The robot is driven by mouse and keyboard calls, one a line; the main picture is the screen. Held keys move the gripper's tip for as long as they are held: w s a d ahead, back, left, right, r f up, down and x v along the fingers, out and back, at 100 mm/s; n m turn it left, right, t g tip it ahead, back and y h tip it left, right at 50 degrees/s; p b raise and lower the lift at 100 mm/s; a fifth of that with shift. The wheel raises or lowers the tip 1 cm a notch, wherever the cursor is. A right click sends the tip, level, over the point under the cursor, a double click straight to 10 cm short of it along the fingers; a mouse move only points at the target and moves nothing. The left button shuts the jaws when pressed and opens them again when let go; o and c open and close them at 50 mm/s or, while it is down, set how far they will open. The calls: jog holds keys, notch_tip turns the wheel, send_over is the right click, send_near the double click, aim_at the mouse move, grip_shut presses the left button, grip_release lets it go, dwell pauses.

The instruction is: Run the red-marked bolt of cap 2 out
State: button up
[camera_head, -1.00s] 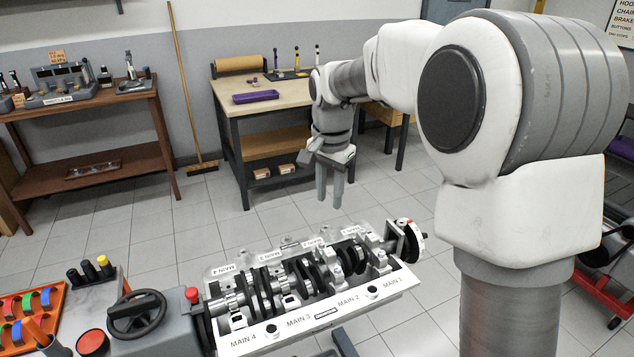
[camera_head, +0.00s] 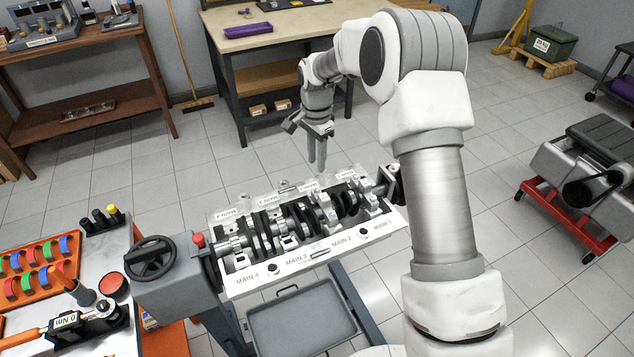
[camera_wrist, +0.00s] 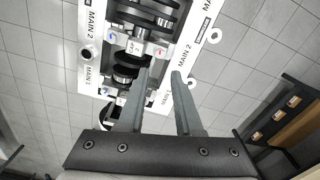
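The engine block (camera_head: 262,287) lies crank side up on its stand, with the crankshaft and bearing caps showing and MAIN 1 to MAIN 4 printed along its rails. Cap 2 (camera_head: 327,212) is on the block beside the near MAIN 2 label. In the wrist view a pale cap (camera_wrist: 148,47) between the MAIN 2 labels carries small red and blue marks; the red one is on its right side. My gripper (camera_head: 317,168) points down over the block's far edge. In the wrist view its fingers (camera_wrist: 161,74) are apart with nothing between them.
A handwheel (camera_head: 152,257) and a red knob stand at the block's left end. A grey tray (camera_head: 301,338) sits below the block. An orange organiser (camera_head: 70,283) and a torque tool (camera_head: 95,312) are at left.

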aim_at(317, 188)
notch_tip(317, 188, down, 10)
jog(key=shift+r+p, duration=0.25)
jog(key=shift+p, duration=0.05)
grip_shut()
